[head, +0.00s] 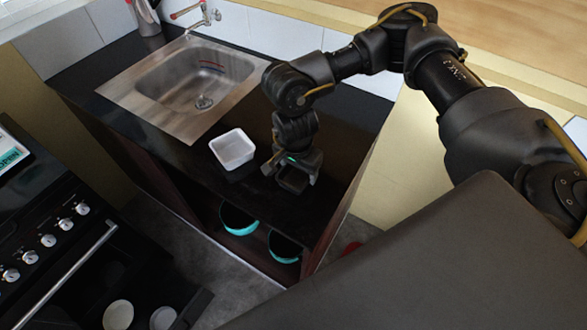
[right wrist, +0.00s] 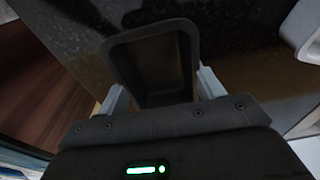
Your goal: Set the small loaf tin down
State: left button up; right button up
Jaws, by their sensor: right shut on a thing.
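The small loaf tin (head: 293,181) is dark, nearly black, and rectangular with rounded corners. My right gripper (head: 291,165) is shut on it, above the right part of the black counter (head: 335,150). In the right wrist view, the tin (right wrist: 152,62) is empty with its opening facing the camera, and the fingers of the right gripper (right wrist: 162,88) are at its two sides. The tin is close to the dark countertop, but I cannot tell whether it touches. My left gripper is out of view.
A white square tub (head: 232,149) stands on the counter just left of the tin. A steel sink (head: 185,88) is further back left. Two teal-rimmed bowls (head: 238,220) sit on the shelf below the counter's front edge. A stove (head: 50,235) is at the left.

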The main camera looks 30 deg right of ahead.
aim_at(296, 181)
jog(key=shift+s+a, duration=0.15)
jog(key=shift+a, duration=0.05)
jog(key=shift+f+b, duration=0.25)
jog(key=shift+b, duration=0.15)
jog(key=o, duration=0.7)
jog(key=shift+d, duration=0.15)
jog(key=o, duration=0.3)
jog(key=shift+d, duration=0.15)
jog(key=shift+r+p, duration=0.4)
jog(key=shift+p, duration=0.15)
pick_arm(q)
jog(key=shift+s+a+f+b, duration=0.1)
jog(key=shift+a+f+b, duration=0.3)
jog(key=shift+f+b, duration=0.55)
pick_arm(e)
jog(key=r, duration=0.4)
jog(key=a+r, duration=0.1)
jog(key=r, duration=0.6)
jog(key=shift+s+a+r, duration=0.15)
jog(key=shift+s+r, duration=0.2)
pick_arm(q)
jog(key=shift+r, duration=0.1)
